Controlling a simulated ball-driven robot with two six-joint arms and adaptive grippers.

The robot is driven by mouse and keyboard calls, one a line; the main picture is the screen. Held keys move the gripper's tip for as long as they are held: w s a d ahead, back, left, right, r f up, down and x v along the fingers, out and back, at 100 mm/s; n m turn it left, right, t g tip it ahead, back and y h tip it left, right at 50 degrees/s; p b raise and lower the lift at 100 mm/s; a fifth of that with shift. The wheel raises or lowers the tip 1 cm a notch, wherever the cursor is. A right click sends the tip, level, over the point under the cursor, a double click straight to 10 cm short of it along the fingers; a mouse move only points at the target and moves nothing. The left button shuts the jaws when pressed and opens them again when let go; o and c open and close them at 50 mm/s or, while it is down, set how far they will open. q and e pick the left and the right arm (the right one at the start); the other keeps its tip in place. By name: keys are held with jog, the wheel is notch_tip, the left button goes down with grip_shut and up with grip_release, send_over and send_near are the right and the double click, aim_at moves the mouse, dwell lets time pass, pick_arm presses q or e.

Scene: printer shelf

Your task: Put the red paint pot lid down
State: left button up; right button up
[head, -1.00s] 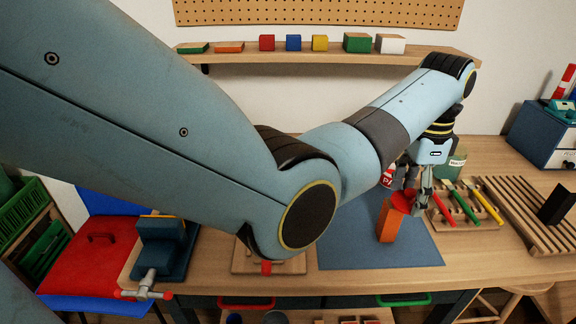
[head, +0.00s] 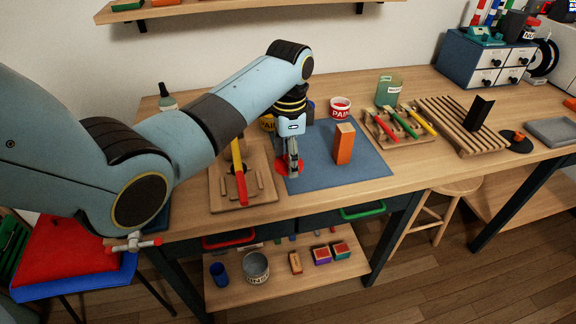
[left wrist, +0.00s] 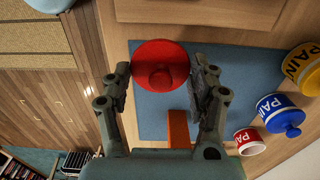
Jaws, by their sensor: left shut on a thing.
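The red paint pot lid (head: 282,168) is a round disc at the left edge of the blue mat (head: 330,170). My left gripper (head: 292,168) points down at it and is shut on it. In the left wrist view the lid (left wrist: 160,58), with its round knob, sits between the two fingertips (left wrist: 162,75). I cannot tell whether the lid touches the mat or is just above it. The red-labelled paint pot (head: 340,108) stands open behind the mat; it also shows in the left wrist view (left wrist: 250,141). My right gripper is not in view.
An orange block (head: 344,145) stands upright on the mat, right of my gripper. A yellow pot (left wrist: 303,68) and blue pot (left wrist: 283,114) stand behind the mat. A wooden tool rack (head: 222,196) is left, another (head: 400,134) right. The mat's front is clear.

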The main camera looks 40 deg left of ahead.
aim_at(288, 166)
pick_arm(q)
notch_tip(288, 166, down, 4)
jog(key=shift+s+r, duration=0.1)
jog(key=shift+r, duration=0.15)
jog(key=shift+f, duration=0.25)
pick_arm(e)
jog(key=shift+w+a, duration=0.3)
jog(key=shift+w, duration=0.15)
pick_arm(q)
jog(key=shift+f, duration=0.15)
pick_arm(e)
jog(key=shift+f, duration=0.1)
pick_arm(q)
jog(key=shift+f+b, duration=0.3)
jog(key=shift+f, duration=0.1)
jog(key=o, duration=0.8)
jog(key=shift+c, duration=0.2)
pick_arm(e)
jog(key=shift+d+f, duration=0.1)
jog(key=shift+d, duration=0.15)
